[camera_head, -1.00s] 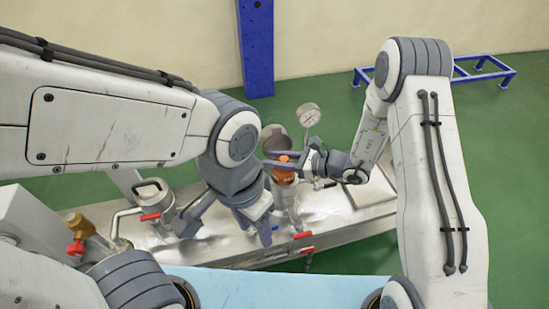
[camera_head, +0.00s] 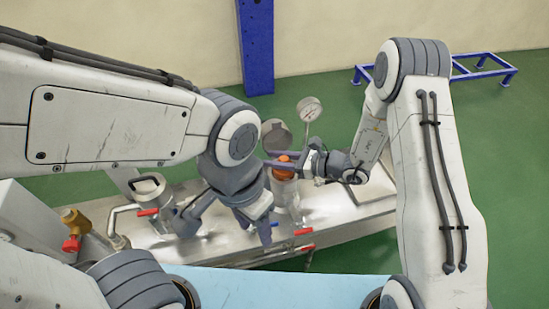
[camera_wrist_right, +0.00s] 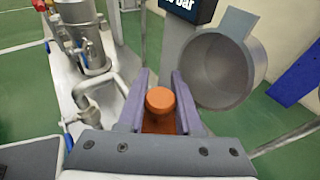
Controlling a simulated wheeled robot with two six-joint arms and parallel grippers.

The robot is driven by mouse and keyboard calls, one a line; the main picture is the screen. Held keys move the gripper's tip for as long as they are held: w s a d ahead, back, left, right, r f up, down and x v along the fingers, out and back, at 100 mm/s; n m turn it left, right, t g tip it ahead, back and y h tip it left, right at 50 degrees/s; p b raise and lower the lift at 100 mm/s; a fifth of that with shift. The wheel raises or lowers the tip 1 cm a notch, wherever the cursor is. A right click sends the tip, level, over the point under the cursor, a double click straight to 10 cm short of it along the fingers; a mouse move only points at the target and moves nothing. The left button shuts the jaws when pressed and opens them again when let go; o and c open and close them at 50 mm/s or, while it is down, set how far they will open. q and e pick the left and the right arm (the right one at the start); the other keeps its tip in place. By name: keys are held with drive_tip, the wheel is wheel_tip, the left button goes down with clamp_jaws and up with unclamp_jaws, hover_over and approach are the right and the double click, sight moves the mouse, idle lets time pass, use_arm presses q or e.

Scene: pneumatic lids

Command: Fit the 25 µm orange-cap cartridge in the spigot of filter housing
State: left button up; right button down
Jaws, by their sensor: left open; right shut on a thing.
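The orange-cap cartridge (camera_head: 283,161) is held by my right gripper (camera_head: 281,166) over the filter housing (camera_head: 286,193). In the right wrist view the orange cap (camera_wrist_right: 160,101) stands between the two purple fingers (camera_wrist_right: 160,108). Only the cap and a little orange below it show, and its lower part is hidden in or behind the housing. The spigot is hidden, so I cannot tell whether the cartridge touches it. The housing's round lid (camera_head: 276,134) stands open, also in the right wrist view (camera_wrist_right: 217,72). My left gripper (camera_head: 265,231) is open and empty, in front of the housing.
A pressure gauge (camera_head: 309,109) rises behind the housing. Another steel vessel (camera_head: 150,191) with pipes stands to the left on the metal skid. Red-handled valves (camera_head: 302,232) line the skid's front. A blue post (camera_head: 255,45) and blue frame (camera_head: 480,68) stand behind.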

drive_tip(key=shift+f, duration=0.15)
drive_tip(key=c, duration=0.5)
unclamp_jaws()
drive_tip(key=shift+d, duration=0.1)
drive_tip(key=v, duration=1)
drive_tip(key=shift+s, duration=0.15)
